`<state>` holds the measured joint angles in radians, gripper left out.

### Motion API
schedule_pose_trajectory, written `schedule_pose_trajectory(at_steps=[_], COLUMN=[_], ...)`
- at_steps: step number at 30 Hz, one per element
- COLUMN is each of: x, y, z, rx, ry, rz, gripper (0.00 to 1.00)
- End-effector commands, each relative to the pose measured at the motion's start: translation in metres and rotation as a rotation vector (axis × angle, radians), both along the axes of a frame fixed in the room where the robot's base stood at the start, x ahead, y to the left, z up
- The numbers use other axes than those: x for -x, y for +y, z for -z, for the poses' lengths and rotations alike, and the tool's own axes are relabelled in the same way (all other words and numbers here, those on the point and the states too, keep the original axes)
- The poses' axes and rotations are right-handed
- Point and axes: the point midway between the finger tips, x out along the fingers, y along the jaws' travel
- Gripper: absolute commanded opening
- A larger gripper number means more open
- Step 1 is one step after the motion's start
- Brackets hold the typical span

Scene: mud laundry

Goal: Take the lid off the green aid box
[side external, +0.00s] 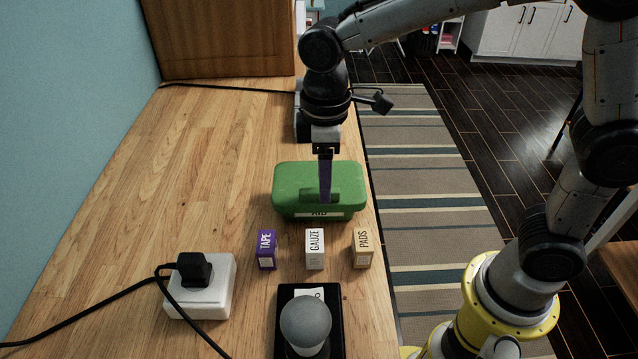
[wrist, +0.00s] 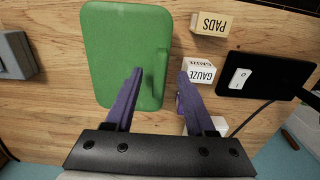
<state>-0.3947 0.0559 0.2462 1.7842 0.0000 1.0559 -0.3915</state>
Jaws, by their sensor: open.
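The green aid box (side external: 290,183) stands on the wooden counter with its lid on, a partly covered label on its near side. A darker green raised part shows behind my fingers in the side view. In the wrist view the green lid (wrist: 122,45) is seen from above. I cannot tell whether the fingers touch the lid.
Small boxes marked TAPE (side external: 266,250), GAUZE (side external: 314,249) and PADS (side external: 362,248) stand in a row before the aid box. Nearer are a white block with a black plug (side external: 200,290) and cable, and a dark tray (side external: 285,300) with a grey round-topped object.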

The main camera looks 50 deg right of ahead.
Motion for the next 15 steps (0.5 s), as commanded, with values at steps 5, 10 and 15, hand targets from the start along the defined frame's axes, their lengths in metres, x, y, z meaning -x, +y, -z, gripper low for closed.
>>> schedule_pose_trajectory(at_steps=[5, 10, 15], x=[0.000, 0.000, 0.000], y=[0.000, 0.000, 0.000], z=[0.019, 0.022, 0.022], rx=[0.001, 0.000, 0.000], ry=[0.001, 0.000, 0.000], rz=[0.000, 0.001, 0.001], gripper=[0.55, 0.55, 0.42])
